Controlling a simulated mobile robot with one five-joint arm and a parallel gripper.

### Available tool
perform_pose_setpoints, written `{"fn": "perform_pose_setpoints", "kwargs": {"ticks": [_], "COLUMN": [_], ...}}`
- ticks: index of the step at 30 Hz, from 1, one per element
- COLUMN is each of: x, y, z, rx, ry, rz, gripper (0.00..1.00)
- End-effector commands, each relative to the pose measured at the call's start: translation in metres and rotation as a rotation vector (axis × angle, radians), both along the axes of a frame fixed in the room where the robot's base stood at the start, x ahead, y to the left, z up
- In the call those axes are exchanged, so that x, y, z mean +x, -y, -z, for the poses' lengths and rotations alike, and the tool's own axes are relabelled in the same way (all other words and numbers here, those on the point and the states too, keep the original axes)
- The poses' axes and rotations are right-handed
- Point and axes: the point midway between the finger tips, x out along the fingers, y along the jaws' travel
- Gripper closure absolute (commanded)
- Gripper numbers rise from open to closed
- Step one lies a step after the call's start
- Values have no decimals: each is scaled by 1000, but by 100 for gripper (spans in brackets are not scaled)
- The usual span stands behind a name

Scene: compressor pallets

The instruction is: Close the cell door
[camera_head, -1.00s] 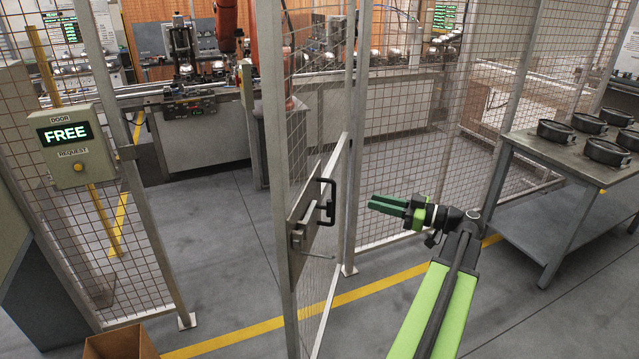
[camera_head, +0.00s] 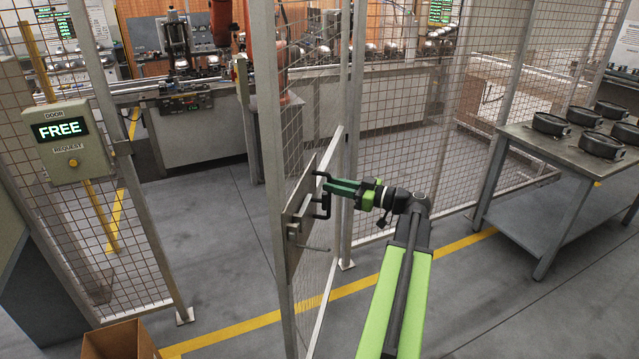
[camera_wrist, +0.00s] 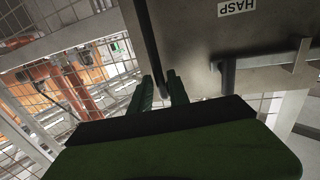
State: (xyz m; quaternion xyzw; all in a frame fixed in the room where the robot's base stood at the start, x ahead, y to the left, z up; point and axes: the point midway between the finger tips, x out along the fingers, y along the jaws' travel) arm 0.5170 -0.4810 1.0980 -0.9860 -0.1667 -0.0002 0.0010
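The mesh cell door (camera_head: 272,130) stands open, seen nearly edge-on in the head view. It carries a grey metal plate (camera_head: 297,212) with a black handle (camera_head: 320,207) and a latch lever below it. My gripper (camera_head: 332,184) is at the handle, its green fingers overlapping it in the head view. In the wrist view the two fingers (camera_wrist: 162,90) are apart, and the dark handle bar (camera_wrist: 152,50) runs down to the gap between them. I cannot tell whether they touch it. The plate marked HASP (camera_wrist: 200,40) fills the upper right there.
A door request box (camera_head: 66,143) reading FREE stands at left by the doorway post. A bench (camera_head: 560,165) with several dark pans is at right. A cardboard box (camera_head: 120,340) sits at bottom left. The floor (camera_head: 215,220) in the doorway is clear.

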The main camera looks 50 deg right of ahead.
Motion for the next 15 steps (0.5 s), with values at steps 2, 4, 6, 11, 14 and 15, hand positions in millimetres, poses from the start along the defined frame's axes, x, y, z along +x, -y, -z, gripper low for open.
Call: {"fn": "perform_pose_setpoints", "kwargs": {"ticks": [2, 4, 6, 11, 14, 15], "x": [16, 28, 36, 45, 45, 45], "y": [-6, -10, -12, -16, -16, -16], "z": [0, 0, 0, 0, 0, 0], "rx": [0, 0, 0, 0, 0, 0], "ry": [0, 0, 0, 0, 0, 0], "rz": [-3, -2, 0, 0, 1, 1], "gripper": [78, 78, 78, 78, 78, 78]}}
